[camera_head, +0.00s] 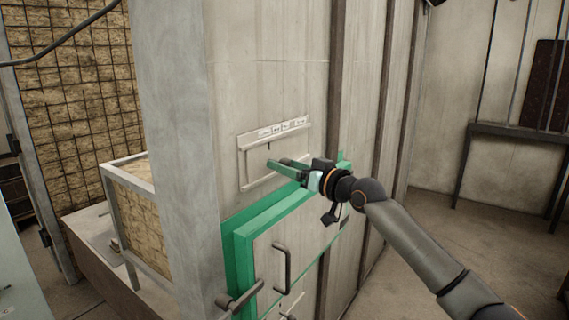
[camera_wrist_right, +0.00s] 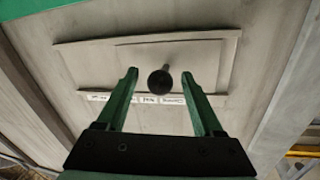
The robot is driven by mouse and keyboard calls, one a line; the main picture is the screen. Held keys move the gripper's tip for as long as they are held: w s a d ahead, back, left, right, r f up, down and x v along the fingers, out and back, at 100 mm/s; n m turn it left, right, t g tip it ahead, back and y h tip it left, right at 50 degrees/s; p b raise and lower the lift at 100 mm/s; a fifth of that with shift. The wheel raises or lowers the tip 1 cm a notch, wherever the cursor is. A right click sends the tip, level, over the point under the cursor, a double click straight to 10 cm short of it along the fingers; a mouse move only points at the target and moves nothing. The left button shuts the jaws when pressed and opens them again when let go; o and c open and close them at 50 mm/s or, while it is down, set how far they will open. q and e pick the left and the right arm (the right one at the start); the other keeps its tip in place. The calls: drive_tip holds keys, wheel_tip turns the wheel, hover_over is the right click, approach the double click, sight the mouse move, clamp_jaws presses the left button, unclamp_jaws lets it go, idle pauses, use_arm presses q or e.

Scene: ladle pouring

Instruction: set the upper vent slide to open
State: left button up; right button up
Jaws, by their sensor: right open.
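The upper vent slide (camera_head: 256,160) is a pale grey panel in a frame on the wall, above the green-framed door. A label strip (camera_head: 283,129) runs along its top edge. In the right wrist view the slide (camera_wrist_right: 200,55) carries a dark round knob (camera_wrist_right: 160,83) on a short stem. My right gripper (camera_head: 275,164) is in front of the slide's lower right part, with green fingers open. In the wrist view, the knob appears between the fingertips (camera_wrist_right: 159,76), without visible contact. Its depth relative to the fingertips is unclear. My left gripper is not in view.
The green-framed door (camera_head: 243,250) with a dark bar handle (camera_head: 282,268) is just below my right gripper. A dark lever (camera_head: 240,297) sticks out at its lower left. A wall corner post (camera_head: 172,150) stands left. Open floor (camera_head: 510,245) lies to the right.

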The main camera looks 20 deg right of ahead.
drive_tip(key=shift+w+a, duration=0.25)
drive_tip(key=shift+w, duration=0.15)
clamp_jaws()
idle(0.4)
idle(0.9)
